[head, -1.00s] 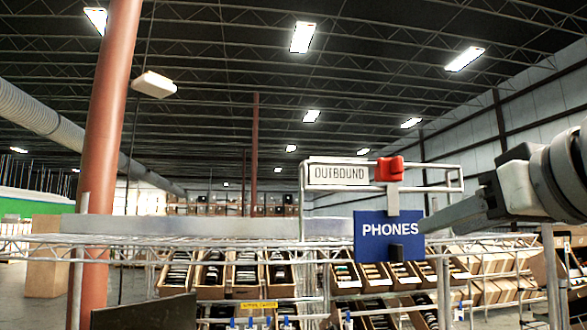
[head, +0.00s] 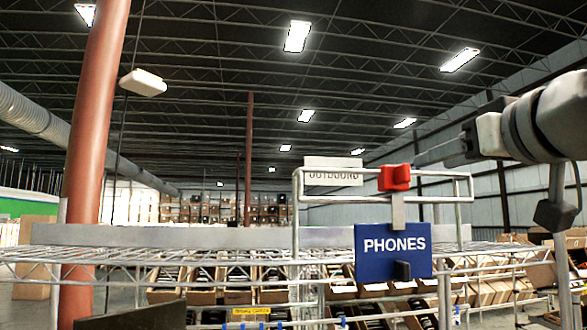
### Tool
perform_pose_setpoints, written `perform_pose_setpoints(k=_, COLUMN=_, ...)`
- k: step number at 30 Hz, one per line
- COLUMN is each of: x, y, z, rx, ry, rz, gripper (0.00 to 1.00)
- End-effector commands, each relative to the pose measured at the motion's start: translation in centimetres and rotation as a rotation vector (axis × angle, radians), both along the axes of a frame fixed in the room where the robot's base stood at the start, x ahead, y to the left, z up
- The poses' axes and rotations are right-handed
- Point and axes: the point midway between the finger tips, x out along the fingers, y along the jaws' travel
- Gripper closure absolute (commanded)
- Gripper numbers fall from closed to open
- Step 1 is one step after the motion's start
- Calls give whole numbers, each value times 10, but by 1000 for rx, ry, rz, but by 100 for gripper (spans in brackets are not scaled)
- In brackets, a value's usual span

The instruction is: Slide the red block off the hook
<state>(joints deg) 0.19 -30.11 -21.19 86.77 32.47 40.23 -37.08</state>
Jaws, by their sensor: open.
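The red block (head: 395,178) sits at the top of a grey metal strip (head: 398,213), against the upper rail of a wire frame.
A white OUTBOUND sign (head: 333,172) is to the left, crossed by the rail (head: 345,169). A wire shelf (head: 225,258) runs below, with several cartons (head: 270,295) under it. A red column (head: 93,140) stands at left. The space above the rail looks clear.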

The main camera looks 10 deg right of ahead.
Motion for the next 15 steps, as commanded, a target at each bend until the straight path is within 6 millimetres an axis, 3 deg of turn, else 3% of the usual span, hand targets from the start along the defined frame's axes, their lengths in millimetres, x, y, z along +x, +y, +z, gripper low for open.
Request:
perform_pose_setpoints(k=6, x=48, y=2, z=1, rx=2, ry=4, rz=3, gripper=52)
perform_pose_setpoints(k=15, x=84, y=3, z=0, rx=1, ry=2, rz=2, gripper=52)
